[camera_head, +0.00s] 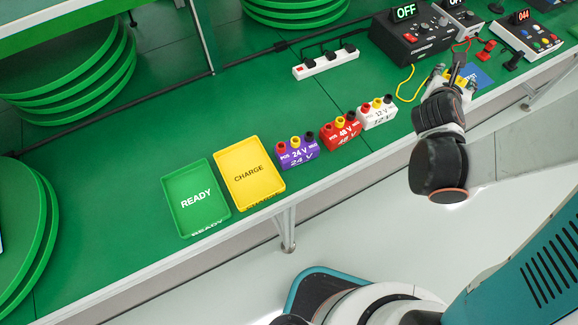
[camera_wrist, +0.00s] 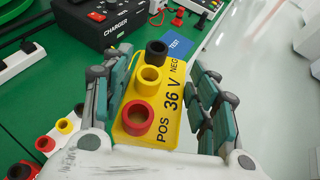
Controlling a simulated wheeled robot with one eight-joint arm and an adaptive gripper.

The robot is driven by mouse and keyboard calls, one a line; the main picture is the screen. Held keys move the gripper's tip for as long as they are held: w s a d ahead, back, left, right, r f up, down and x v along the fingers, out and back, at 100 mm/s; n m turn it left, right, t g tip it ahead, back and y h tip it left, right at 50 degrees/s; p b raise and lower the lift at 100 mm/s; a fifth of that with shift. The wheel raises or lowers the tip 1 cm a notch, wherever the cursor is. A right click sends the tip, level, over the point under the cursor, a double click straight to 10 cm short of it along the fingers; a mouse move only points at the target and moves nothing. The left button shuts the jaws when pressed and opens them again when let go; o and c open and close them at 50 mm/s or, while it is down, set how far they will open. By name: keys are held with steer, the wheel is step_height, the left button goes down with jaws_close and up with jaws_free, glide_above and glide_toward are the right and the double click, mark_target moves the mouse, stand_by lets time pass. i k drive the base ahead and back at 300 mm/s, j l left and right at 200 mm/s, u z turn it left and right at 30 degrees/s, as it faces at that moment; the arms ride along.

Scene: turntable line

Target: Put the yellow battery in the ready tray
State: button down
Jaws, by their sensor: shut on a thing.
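The yellow battery (camera_wrist: 187,122), marked 36 V, POS and NEG, sits between the two teal-padded fingers of my gripper (camera_wrist: 160,85) in the wrist view. Its red, yellow and black terminals face the camera. My gripper (camera_head: 455,78) is shut on it. In the head view my wrist and gripper hide most of the battery, and only yellow bits show beside the blue TEST mat (camera_head: 482,77). I cannot tell whether it is clear of the bench. The green READY tray (camera_head: 173,187) is empty, at the bench's front left, far from my gripper.
A yellow CHARGE tray (camera_head: 224,163) stands beside the READY tray. Purple 24 V (camera_head: 300,155), red 48 V (camera_head: 343,135) and white 12 V (camera_head: 378,115) batteries stand along the front. Behind are a power strip (camera_head: 326,64) and the charger (camera_head: 400,45) with a yellow cable.

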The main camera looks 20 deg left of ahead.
mark_target(197, 197)
steer(key=k+j+u, duration=0.25)
steer(key=k+j, duration=0.15)
steer(key=j, duration=0.15)
steer(key=k+j+u, duration=0.25)
steer(key=j, duration=0.4)
steer(key=k+j+u, duration=0.3)
steer(key=j, duration=0.4)
steer(key=k+j, duration=0.15)
steer(key=j, duration=0.25)
steer(key=k+j, duration=0.15)
steer(key=j, duration=0.25)
steer(key=k+j, duration=0.15)
steer(key=j, duration=0.2)
steer(key=k+j, duration=0.15)
steer(key=j, duration=0.25)
steer(key=k+j, duration=0.15)
steer(key=j, duration=0.25)
steer(key=i+j, duration=0.1)
steer(key=i, duration=0.3)
